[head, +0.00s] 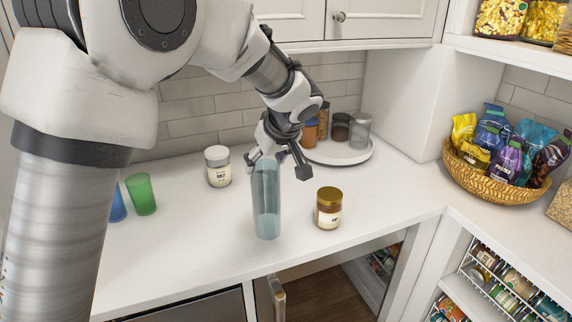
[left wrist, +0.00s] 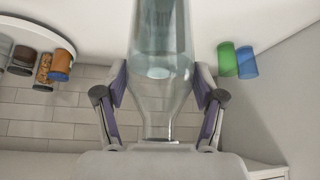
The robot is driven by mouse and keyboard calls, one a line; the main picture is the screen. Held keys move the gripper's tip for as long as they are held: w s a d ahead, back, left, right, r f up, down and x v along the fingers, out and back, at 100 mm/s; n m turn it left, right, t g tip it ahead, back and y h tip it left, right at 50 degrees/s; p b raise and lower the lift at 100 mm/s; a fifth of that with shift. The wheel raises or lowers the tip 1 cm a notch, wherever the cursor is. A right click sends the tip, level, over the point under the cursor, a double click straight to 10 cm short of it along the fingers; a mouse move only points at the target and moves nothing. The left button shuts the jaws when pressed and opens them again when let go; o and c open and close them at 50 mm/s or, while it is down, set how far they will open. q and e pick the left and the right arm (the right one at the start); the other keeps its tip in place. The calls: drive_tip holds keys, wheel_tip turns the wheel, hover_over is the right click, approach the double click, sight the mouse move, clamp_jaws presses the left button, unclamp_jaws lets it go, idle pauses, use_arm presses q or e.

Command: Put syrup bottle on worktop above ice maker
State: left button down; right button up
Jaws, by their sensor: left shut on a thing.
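The syrup bottle (head: 267,205) is a tall, clear blue-green bottle, upright near the front of the white worktop (head: 170,262). My left gripper (head: 277,163) is shut on its upper part from above. I cannot tell if its base touches the worktop. In the left wrist view the bottle (left wrist: 161,60) lies between both fingers, its neck towards the palm. Below the worktop edge is a steel-fronted panel (head: 195,308), perhaps the ice maker; only its top shows. My right gripper is not in view.
A white-lidded jar (head: 218,168) stands behind left, with green (head: 141,195) and blue cups further left. A round tray (head: 345,157) of jars and a snack basket (head: 480,190) are at right. The worktop's front left is clear.

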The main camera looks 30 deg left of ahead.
use_arm(q)
drive_tip(key=w+a+f+p, duration=0.3)
drive_tip(key=w+a+f, duration=0.1)
drive_tip(key=w+a, duration=0.1)
drive_tip(key=shift+a+p, duration=0.3)
drive_tip(key=shift+a, duration=0.1)
drive_tip(key=shift+c, duration=0.6)
unclamp_jaws()
drive_tip(key=shift+s+f, duration=0.1)
drive_tip(key=shift+s+d, duration=0.15)
